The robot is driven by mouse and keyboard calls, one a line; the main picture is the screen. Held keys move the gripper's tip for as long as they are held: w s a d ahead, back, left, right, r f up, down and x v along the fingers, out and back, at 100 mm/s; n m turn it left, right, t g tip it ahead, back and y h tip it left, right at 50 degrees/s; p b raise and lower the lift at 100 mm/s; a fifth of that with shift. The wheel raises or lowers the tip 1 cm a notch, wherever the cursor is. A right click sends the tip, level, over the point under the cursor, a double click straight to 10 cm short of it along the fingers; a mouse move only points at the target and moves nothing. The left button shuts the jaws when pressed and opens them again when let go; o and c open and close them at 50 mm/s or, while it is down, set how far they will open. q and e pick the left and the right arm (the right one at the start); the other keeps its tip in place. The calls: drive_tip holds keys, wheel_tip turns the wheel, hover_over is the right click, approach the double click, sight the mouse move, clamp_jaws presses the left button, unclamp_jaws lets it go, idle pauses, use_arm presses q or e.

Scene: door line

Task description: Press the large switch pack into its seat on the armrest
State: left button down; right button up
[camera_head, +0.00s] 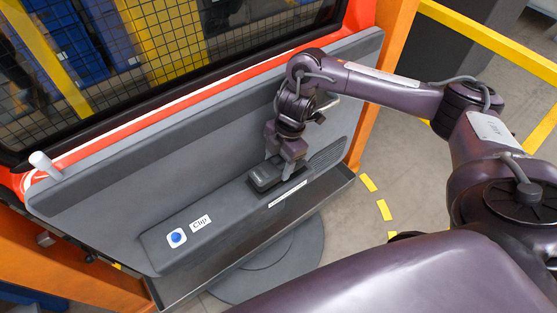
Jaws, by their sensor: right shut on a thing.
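The large switch pack (264,177) is a dark grey block at the armrest, toward its right part. My right gripper (279,168) points down from above and is shut on the pack. The armrest (230,208) is a grey ledge across the lower part of the door panel. A dark rim shows around the pack on the armrest; I cannot tell whether the pack is fully down in its seat, as the gripper and pack hide it. My left gripper is out of view.
A blue round clip (176,237) on a white square and a label reading "Clip" (201,223) are at the armrest's left end. A white knob (41,162) stands at the door's upper left. An orange post (384,60) rises right of the door.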

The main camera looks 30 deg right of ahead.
drive_tip(key=shift+f, duration=0.4)
idle(0.5)
drive_tip(key=shift+f, duration=0.1)
idle(1.2)
drive_tip(key=o, duration=1.3)
drive_tip(key=shift+c, duration=0.2)
drive_tip(key=shift+p+v, duration=0.65)
drive_tip(key=shift+v, duration=3.25)
